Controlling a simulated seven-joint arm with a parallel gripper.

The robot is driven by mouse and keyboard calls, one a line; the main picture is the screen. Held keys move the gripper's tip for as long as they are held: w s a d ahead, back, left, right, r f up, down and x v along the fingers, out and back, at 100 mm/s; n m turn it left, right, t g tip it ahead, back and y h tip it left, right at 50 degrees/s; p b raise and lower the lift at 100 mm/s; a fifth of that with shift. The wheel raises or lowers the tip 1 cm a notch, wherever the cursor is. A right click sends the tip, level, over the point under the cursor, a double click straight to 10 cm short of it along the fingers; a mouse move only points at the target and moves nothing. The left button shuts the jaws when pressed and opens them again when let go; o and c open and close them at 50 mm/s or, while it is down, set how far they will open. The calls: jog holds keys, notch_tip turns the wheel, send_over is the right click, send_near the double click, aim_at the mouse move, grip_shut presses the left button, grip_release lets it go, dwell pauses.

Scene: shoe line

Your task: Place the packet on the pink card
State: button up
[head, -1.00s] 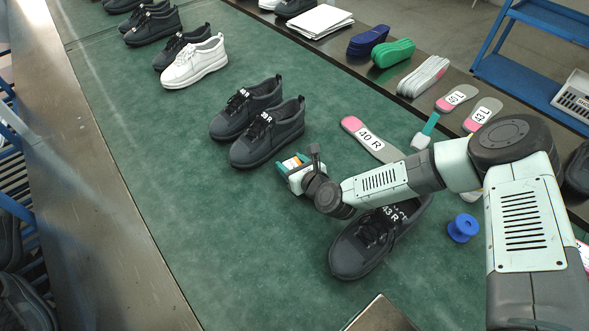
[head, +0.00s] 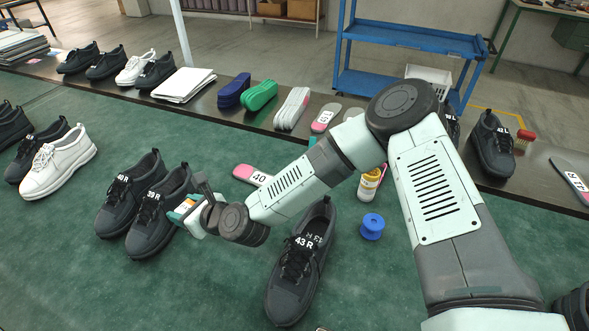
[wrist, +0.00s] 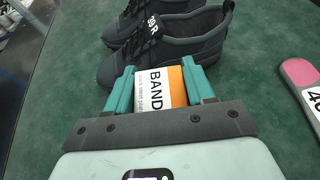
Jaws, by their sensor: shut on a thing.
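My gripper (head: 190,212) is shut on a packet (wrist: 160,88), a flat white and orange box printed "BAND". The packet stands between the teal fingers in the wrist view; its lower part is hidden by the gripper. In the head view only a small bit of the packet (head: 184,207) shows. The gripper is beside the dark shoe marked 39 R (head: 158,212), over the green mat. I cannot make out the pink card for certain in either view.
A dark shoe marked 43 R (head: 297,265) lies right of the gripper, with a blue spool (head: 371,227) beyond it. A pink-tipped insole marked 40 (head: 250,175) lies behind, partly covered by my arm. The front left mat (head: 100,285) is clear.

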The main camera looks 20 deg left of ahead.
aim_at(189, 203)
notch_tip(189, 203, up, 6)
jog(key=shift+f, duration=0.1)
jog(key=shift+w+d+t, duration=0.2)
jog(key=shift+w+t, duration=0.1)
jog(key=shift+w, duration=0.35)
jog(key=w+d+m+t+h, duration=0.1)
jog(key=w+d+m+t, duration=0.1)
jog(key=w+d, duration=0.55)
jog(key=w+d+m+t+h, duration=0.1)
jog(key=w+d+m+t, duration=0.25)
jog(key=w, duration=0.75)
jog(key=w+d+m+t+h, duration=0.2)
jog(key=w+d, duration=0.6)
jog(key=d, duration=0.3)
jog(key=w+d+m+t+h, duration=0.25)
jog(key=w+d, duration=0.55)
jog(key=d, duration=0.4)
jog(key=w+d+m+t+h, duration=0.1)
jog(key=w+d+m+h, duration=0.15)
jog(key=d, duration=1.45)
jog(key=w+d+m+h, duration=0.1)
jog(key=d+m+h, duration=0.3)
jog(key=d, duration=1.3)
jog(key=f, duration=1)
jog(key=shift+w+a+f, duration=0.1)
jog(key=shift+a+f, duration=0.1)
jog(key=shift+a, duration=0.2)
jog(key=shift+f, duration=2.15)
